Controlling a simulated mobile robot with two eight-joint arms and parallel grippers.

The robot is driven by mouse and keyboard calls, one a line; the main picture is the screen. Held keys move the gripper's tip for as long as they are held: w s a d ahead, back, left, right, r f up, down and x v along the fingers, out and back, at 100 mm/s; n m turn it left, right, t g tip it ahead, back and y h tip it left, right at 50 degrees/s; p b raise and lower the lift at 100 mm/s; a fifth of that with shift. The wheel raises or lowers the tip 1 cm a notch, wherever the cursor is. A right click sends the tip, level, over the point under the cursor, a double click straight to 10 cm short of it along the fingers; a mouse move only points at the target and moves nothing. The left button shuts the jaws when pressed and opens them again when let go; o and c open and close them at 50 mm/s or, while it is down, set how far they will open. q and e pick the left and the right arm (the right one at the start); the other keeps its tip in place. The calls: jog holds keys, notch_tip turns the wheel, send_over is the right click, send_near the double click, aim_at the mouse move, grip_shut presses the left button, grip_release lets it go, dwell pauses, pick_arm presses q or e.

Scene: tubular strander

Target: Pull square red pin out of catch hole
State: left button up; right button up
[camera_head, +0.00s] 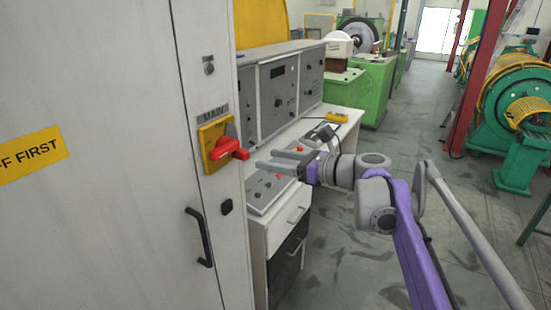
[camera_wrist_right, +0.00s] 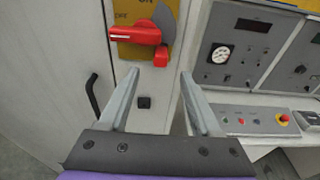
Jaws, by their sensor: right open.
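A red rotary handle (camera_head: 222,149) sits on a yellow plate (camera_head: 210,135) under a MAIN label on the grey cabinet. In the right wrist view the red handle (camera_wrist_right: 135,33) lies roughly level. A small square red pin (camera_wrist_right: 161,56) shows just below the handle's right end, at the plate's lower edge. My right gripper (camera_head: 267,159) is open and empty, just right of the handle in the head view. In the wrist view its fingertips (camera_wrist_right: 159,74) are spread either side of the pin's line and appear short of it. My left gripper is out of view.
The cabinet has a black door handle (camera_head: 198,238) and a small black latch (camera_head: 226,207). A grey control console (camera_head: 282,90) with a desk stands right of the cabinet. The floor (camera_head: 345,255) farther right is clear; green machines stand behind.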

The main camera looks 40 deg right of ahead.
aim_at(247, 156)
jog(key=x, duration=0.9)
jog(key=shift+s+f, duration=0.1)
jog(key=shift+d, duration=0.1)
jog(key=shift+c, duration=0.3)
grip_shut()
jog(key=shift+s+p, duration=0.1)
jog(key=shift+p, duration=0.2)
jog(key=shift+f+v, duration=0.15)
jog(key=shift+v, duration=1.05)
jog(key=shift+f+v, duration=0.2)
jog(key=shift+v, duration=1.05)
jog(key=shift+r, duration=0.1)
